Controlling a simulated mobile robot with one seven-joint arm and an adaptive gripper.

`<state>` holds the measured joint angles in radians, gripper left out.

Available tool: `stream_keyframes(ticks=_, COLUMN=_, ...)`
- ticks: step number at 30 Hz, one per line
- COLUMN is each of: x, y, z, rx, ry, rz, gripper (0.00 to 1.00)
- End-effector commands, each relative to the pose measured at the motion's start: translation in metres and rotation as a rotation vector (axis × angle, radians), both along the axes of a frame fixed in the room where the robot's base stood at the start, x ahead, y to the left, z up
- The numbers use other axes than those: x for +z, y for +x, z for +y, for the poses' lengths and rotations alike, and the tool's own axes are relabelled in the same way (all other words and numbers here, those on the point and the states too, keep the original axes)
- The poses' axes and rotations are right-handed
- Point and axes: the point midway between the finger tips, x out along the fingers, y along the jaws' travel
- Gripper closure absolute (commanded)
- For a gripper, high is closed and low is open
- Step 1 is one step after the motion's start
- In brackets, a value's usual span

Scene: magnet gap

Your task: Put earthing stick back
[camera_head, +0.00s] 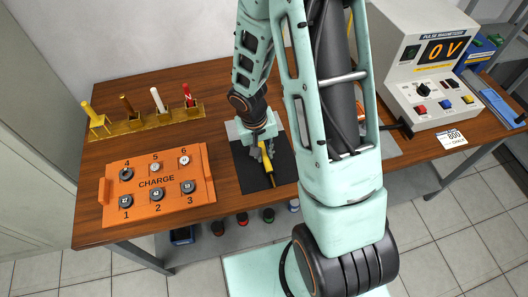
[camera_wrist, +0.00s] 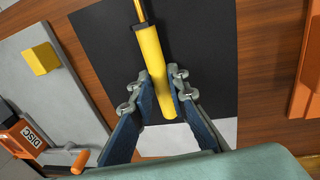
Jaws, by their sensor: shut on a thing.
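The earthing stick (camera_wrist: 154,62) is a yellow handle with a thin brass-coloured rod at its far end. It also shows in the head view (camera_head: 266,160), over the black mat (camera_head: 243,168). My gripper (camera_wrist: 159,84) is shut on the yellow handle, with one finger on each side. In the head view my gripper (camera_head: 261,146) is at the handle's far end, and the rod end points toward the table's front edge. Whether the stick touches the mat is hard to tell. A brass-coloured rack (camera_head: 133,127) at the back left holds several upright tools, yellow, brown, white and red.
An orange CHARGE board (camera_head: 150,205) with numbered round pieces lies left of the mat. The PULSE MAGNETIZER (camera_head: 430,75) reading 0 V stands at right. My arm hides the table's middle. A grey panel (camera_wrist: 45,70) and orange DISC box (camera_wrist: 22,137) show in the wrist view.

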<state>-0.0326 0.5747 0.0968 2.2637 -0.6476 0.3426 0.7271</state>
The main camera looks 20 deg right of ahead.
Motion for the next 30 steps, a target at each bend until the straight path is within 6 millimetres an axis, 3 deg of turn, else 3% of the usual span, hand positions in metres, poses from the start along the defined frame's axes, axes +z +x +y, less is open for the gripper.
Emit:
stream_keyframes(ticks=1, x=-0.003, y=0.000, z=0.000, rx=0.000, ry=0.000, rz=0.000, gripper=1.00)
stream_keyframes(ticks=2, x=-0.002, y=0.000, z=0.000, rx=0.000, ry=0.000, rz=0.000, gripper=0.83)
stream_keyframes(ticks=6, x=-0.002, y=0.000, z=0.000, rx=0.000, ry=0.000, rz=0.001, gripper=0.68)
stream_keyframes(ticks=19, x=0.006, y=0.000, z=0.000, rx=0.000, ry=0.000, rz=-0.001, gripper=0.68)
stream_keyframes(ticks=30, x=0.071, y=-0.002, z=0.010, rx=0.001, ry=-0.001, rz=-0.005, gripper=0.68)
